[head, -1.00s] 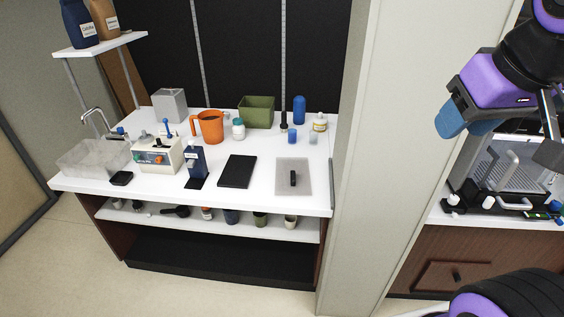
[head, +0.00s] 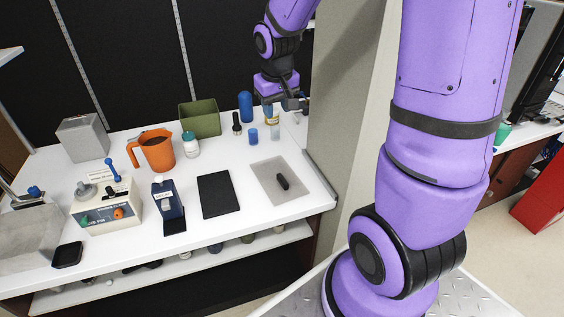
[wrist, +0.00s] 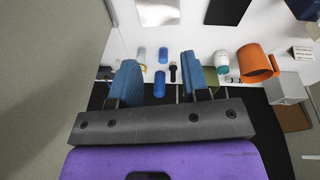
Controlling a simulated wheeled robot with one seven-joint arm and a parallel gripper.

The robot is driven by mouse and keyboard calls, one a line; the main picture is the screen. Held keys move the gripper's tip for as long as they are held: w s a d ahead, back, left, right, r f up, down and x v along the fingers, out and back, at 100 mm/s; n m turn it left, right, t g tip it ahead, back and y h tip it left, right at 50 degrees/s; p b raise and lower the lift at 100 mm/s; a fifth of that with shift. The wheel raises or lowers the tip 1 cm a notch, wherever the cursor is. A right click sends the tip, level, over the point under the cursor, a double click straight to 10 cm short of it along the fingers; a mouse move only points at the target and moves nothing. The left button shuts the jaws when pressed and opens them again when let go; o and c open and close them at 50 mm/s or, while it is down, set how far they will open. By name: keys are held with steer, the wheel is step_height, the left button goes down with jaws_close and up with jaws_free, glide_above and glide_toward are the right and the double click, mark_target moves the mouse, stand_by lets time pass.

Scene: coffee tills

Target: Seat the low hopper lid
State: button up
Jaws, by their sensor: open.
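A green bin (head: 200,119), orange jug (head: 156,150), black slab (head: 217,194) and cream machine (head: 106,205) stand further left. A pale wall post (head: 347,110) bounds the right.

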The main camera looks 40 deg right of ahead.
steer(key=w+d+f+g, duration=0.1)
steer(key=w+d+f, duration=0.1)
steer(key=f, duration=0.4)
steer(key=w+d+f, duration=0.1)
steer(key=w+f, duration=0.1)
steer(key=f, duration=0.4)
steer(key=g+y, duration=0.1)
glide_above(283, 179)
steer(key=shift+m, duration=0.3)
step_height(283, 179, down, 11)
steer(key=shift+w+f, duration=0.1)
steer(key=shift+f, duration=4)
jaws_close()
steer(key=shift+r, duration=0.15)
